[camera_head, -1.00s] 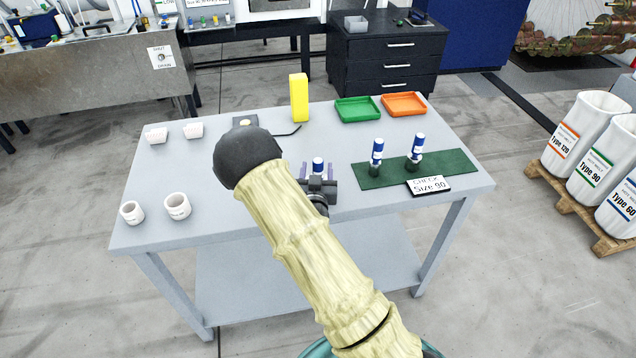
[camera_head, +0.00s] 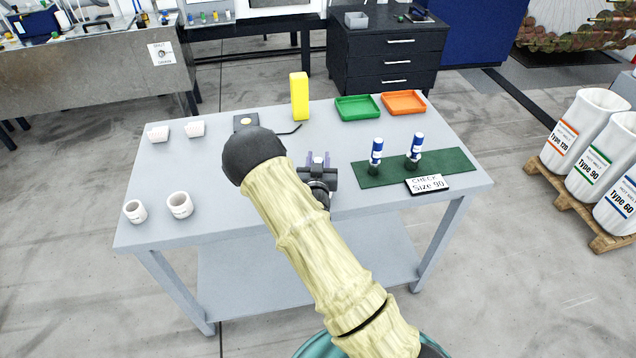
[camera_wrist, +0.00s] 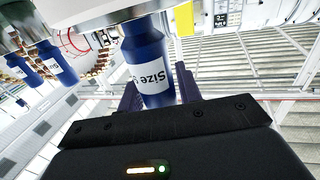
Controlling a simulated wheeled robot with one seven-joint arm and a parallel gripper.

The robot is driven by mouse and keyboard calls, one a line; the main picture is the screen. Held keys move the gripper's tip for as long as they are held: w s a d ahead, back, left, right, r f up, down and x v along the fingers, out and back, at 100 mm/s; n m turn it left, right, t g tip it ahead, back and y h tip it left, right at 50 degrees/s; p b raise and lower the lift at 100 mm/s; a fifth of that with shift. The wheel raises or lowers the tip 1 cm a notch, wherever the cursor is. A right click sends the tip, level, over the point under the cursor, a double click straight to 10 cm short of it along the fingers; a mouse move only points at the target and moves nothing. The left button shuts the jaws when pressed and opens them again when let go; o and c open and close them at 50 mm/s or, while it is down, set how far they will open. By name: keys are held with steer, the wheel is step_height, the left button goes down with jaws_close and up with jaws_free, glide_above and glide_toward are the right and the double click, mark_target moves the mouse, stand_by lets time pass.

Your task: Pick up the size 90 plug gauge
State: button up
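My gripper (camera_head: 317,163) is above the table, left of the green mat. In the wrist view, its purple fingers (camera_wrist: 158,92) are on both sides of a plug gauge's blue handle (camera_wrist: 146,60) and look closed on it. Its white label reads "Size 9", with the rest cut off by the turn of the handle. Its wide metal end shows at the top of that view. Two more blue-and-white plug gauges stand on the mat, a left one (camera_head: 376,152) and a right one (camera_head: 415,147). Their sizes are not readable in the head view.
The green mat (camera_head: 452,165) carries a "CHECK Size 90" sign (camera_head: 428,184). Green (camera_head: 358,117) and orange (camera_head: 404,111) trays and a yellow block (camera_head: 299,96) stand at the back. Several white cups, including one (camera_head: 180,206), are on the left. The table's front middle is clear.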

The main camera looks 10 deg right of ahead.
jaws_close()
steer(key=shift+r, duration=0.2)
step_height(320, 180, up, 18)
steer(key=p, duration=0.9)
steer(key=shift+f, duration=0.15)
